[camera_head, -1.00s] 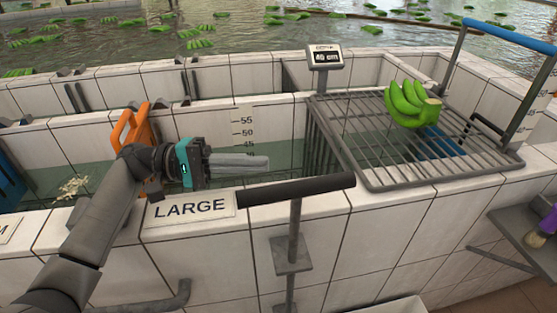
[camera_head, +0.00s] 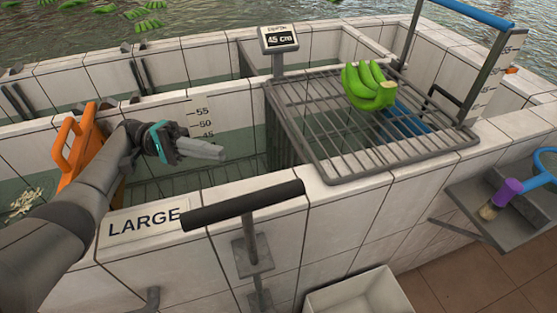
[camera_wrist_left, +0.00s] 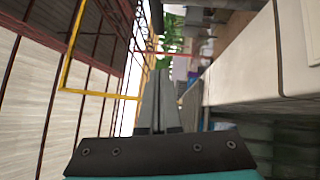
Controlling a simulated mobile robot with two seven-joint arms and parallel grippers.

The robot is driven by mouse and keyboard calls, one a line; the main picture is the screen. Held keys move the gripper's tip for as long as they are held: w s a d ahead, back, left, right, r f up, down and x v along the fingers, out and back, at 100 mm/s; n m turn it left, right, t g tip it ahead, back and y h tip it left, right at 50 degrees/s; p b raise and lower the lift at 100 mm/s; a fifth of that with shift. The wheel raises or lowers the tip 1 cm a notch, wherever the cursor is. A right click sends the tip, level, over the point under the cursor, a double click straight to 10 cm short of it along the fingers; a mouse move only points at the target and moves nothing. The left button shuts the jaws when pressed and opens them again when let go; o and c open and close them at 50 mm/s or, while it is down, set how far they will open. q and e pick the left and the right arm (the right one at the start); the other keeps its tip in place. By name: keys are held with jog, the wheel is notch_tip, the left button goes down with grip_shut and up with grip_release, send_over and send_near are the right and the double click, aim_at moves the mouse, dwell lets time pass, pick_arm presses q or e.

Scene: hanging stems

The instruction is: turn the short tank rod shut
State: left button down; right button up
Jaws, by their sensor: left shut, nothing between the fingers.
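A dark T-shaped handle (camera_head: 245,205) sits on a short grey rod (camera_head: 249,238) in front of the tiled tank wall, held by brackets. Its bar lies slanted, its left end near the LARGE sign. My left gripper (camera_head: 216,151) is shut and empty, over the tank's water, behind and above the handle's left part, apart from it. The left wrist view also shows the shut fingers (camera_wrist_left: 158,105), with no handle in sight. My right gripper is not in view.
A LARGE sign (camera_head: 144,221) lies on the tank rim beside an orange gate (camera_head: 76,148). Green bananas (camera_head: 368,87) rest on a metal rack (camera_head: 330,145). A white crate (camera_head: 361,297) and a shelf with a brush (camera_head: 499,198) stand at right.

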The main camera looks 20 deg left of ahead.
pick_arm(q)
jog(key=s+d+r+p, duration=0.1)
jog(key=s+d+p, duration=0.1)
jog(key=d, duration=0.4)
jog(key=s+d+r+p, duration=0.1)
jog(key=s+d+p, duration=0.1)
jog(key=d, duration=0.4)
jog(key=shift+s+p, duration=0.25)
jog(key=shift+p, duration=0.2)
jog(key=shift+r, duration=0.1)
jog(key=shift+s+d+p, duration=0.35)
jog(key=shift+d, duration=0.05)
